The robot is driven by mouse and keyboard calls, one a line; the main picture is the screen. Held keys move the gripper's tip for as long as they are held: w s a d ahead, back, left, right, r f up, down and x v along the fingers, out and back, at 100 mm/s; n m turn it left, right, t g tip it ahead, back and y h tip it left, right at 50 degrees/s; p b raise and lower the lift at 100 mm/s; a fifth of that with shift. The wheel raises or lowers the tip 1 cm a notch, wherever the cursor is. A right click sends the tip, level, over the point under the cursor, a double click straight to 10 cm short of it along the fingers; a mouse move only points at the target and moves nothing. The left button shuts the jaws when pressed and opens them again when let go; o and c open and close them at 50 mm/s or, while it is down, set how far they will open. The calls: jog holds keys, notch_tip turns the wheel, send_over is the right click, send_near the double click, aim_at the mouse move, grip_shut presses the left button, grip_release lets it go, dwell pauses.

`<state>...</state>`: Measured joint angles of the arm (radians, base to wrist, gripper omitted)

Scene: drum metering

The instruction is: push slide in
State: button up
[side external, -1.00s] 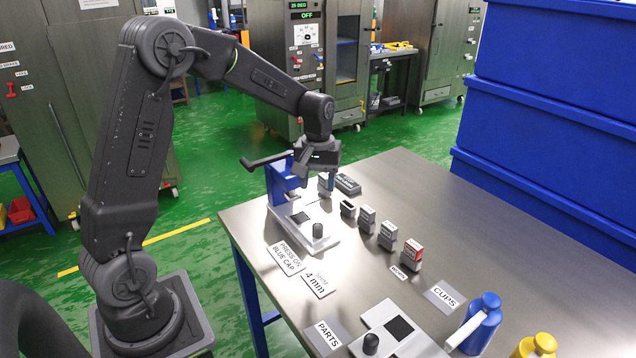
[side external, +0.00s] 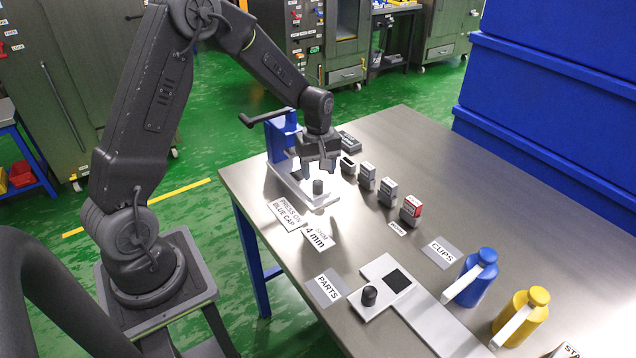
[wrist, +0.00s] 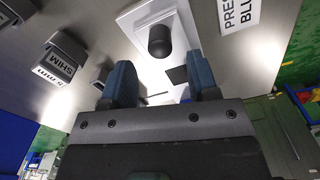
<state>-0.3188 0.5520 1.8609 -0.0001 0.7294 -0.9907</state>
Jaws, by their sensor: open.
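A white slide plate (side external: 320,200) with an upright black knob (side external: 318,187) lies at the foot of the blue press (side external: 280,137). My gripper (side external: 317,168) is open and empty above the plate, behind the knob and on the press side of it. In the wrist view the knob (wrist: 160,40) stands beyond the open fingertips (wrist: 160,85), apart from them, on the white plate (wrist: 133,18). The dark square on the plate (wrist: 178,75) shows partly between the fingers. My gripper hides part of the plate and the press base in the side view.
Several shim blocks (side external: 387,192) stand in a row right of the plate. A second white plate (side external: 378,269) with its own black knob (side external: 369,295) lies at the front, near blue (side external: 474,280) and yellow (side external: 522,315) bottles.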

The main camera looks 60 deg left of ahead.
aim_at(318, 182)
notch_tip(318, 182, down, 5)
jog(key=shift+r, duration=0.1)
dwell(0.3)
grip_shut()
dwell(0.4)
